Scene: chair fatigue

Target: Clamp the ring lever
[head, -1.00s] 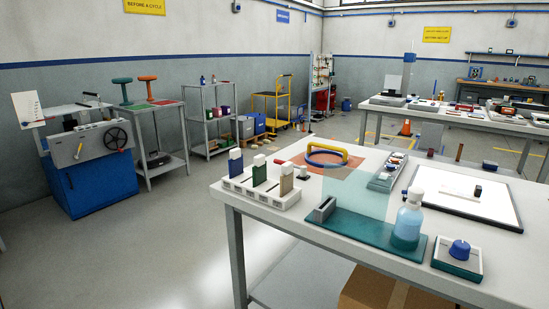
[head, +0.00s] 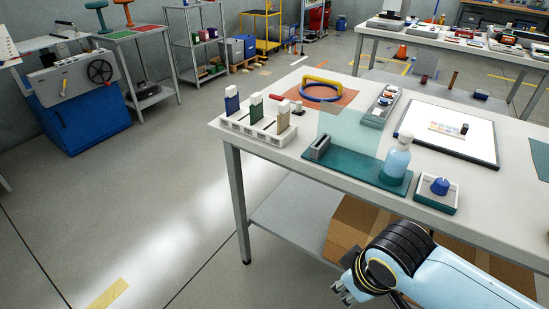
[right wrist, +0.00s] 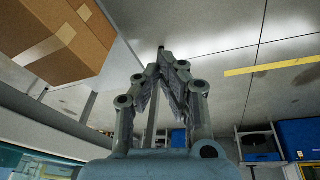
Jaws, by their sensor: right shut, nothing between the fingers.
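A blue ring (head: 316,98) with a yellow curved part (head: 322,81) over it lies on an orange mat (head: 345,96) at the far left of the white table. A small red handle-like piece (head: 276,98) shows at its left; whether it is joined to the ring I cannot tell. My right gripper (head: 343,292) is low in front of the table, well short of the ring and below the tabletop. In the right wrist view its fingers (right wrist: 166,62) meet at the tips, empty. My left gripper is out of view.
A white rack (head: 262,136) with upright coloured pieces stands at the table's left corner. A clear panel on a green base (head: 345,165), a bottle (head: 396,162) and a blue knob on a tray (head: 440,186) line the front edge. A cardboard box (head: 350,222) is below.

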